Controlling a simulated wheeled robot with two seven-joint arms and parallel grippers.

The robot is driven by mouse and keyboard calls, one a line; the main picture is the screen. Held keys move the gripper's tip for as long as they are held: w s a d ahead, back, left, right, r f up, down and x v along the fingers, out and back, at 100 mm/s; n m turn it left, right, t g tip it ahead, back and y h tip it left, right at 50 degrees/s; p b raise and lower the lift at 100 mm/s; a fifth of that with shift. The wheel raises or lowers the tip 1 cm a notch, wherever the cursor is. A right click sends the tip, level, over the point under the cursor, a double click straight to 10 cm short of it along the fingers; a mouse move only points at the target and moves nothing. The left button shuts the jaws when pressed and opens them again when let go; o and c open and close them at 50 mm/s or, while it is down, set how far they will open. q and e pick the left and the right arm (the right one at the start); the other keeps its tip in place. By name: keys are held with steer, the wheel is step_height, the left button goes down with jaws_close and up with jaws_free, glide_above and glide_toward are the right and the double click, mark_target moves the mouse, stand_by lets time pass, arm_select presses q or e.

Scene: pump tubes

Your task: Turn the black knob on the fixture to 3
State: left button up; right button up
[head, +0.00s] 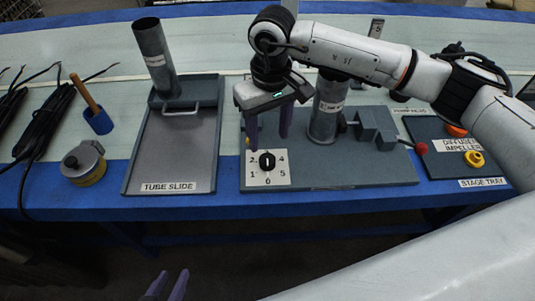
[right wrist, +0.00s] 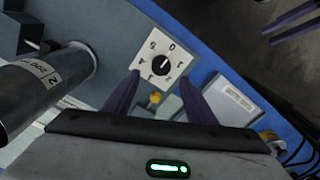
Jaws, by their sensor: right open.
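The black knob (head: 267,161) sits on a white numbered dial plate (head: 254,181) at the front left of the grey fixture (head: 350,174). Its white mark runs roughly upright in the head view; I cannot tell which end points. The 3 is not readable there. My right gripper (head: 269,144) is open and empty, with its purple fingers pointing down above and behind the knob. In the right wrist view the knob (right wrist: 163,65) shows just beyond and between the two fingertips (right wrist: 159,74), apparently untouched. My left gripper (head: 167,284) is open and empty, low in front of the table.
A grey upright tube (head: 325,112) stands on the fixture behind the knob, with a red-tipped lever (head: 421,148) to its right. The tube slide tray (head: 172,187) lies left of the fixture. The stage tray (head: 437,165) lies to its right. The table's blue front edge is close to the dial.

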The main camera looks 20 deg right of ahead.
mark_target(268, 159)
step_height(268, 159, down, 8)
steer(key=shift+a+r, duration=0.15)
steer(key=c, duration=1)
steer(key=shift+c, duration=0.2)
